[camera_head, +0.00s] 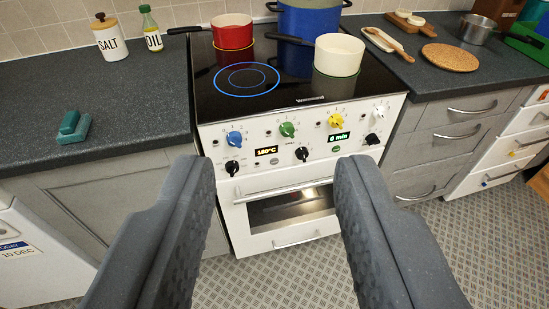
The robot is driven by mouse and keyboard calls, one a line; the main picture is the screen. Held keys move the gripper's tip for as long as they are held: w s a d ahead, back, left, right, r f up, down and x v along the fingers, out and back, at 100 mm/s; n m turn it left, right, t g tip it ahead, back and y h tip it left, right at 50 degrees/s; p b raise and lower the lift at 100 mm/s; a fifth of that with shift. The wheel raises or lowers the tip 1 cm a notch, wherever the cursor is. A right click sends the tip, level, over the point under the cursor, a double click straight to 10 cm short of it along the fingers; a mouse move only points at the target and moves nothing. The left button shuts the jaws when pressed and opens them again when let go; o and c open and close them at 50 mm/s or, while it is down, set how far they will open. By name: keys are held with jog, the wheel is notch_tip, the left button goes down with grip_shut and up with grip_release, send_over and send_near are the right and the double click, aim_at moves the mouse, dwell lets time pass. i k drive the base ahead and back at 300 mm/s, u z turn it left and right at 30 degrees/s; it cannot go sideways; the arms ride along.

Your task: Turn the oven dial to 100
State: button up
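The white oven (226,185) stands in the middle of the view with a row of dials on its sloped front panel. There is a blue dial (235,138), a green dial (288,129) and a yellow dial (335,120). Below them are black dials at the left (232,168), middle (302,154) and right (372,139). An orange display (266,150) reads about 180°C; a green display (338,138) reads about 6 min. The dial markings are too small to read. My gripper (272,165) is open and empty, its fingers wide apart in front of the oven, apart from the dials.
A red pot (232,32), a blue pot (308,20) and a cream pot (340,54) stand on the black hob; one burner ring (247,79) glows blue. The oven door handle (289,189) juts out below the panel. Grey counters (120,90) flank the oven.

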aim_at(232, 167)
jog(key=u, duration=1.75)
jog(key=k, duration=1.1)
jog(key=z, duration=0.8)
jog(key=i, duration=1)
jog(key=u, duration=0.1)
